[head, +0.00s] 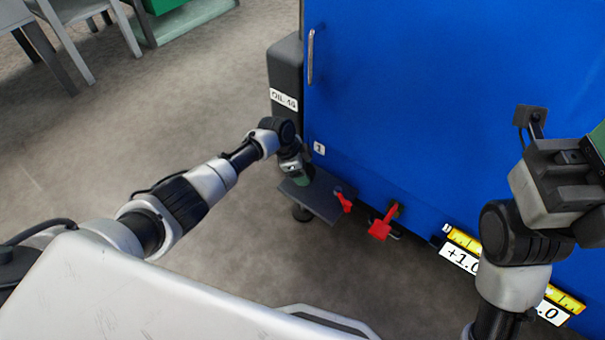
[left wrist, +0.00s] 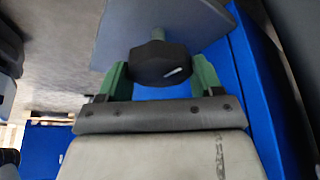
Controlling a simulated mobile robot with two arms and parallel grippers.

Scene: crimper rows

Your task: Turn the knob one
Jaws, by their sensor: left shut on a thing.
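The knob (left wrist: 158,62) is dark and many-sided with a short white mark on its face, which points to the right and slightly up in the left wrist view. My left gripper (left wrist: 160,80) has its two green fingers on either side of the knob and is shut on it. In the head view my left gripper (head: 303,178) is low at the blue cabinet's left corner, below a small plate marked 1 (head: 319,148). The knob is hidden there by the gripper. My right gripper (head: 599,145) is cut off at the right edge, so its jaws cannot be judged.
A grey plate (head: 322,205) sticks out beneath my left gripper. Two red levers (head: 345,203) (head: 380,225) stand to its right. Yellow scales with white number cards (head: 460,257) run along the blue cabinet's (head: 430,110) lower edge. Open floor (head: 190,110) lies to the left.

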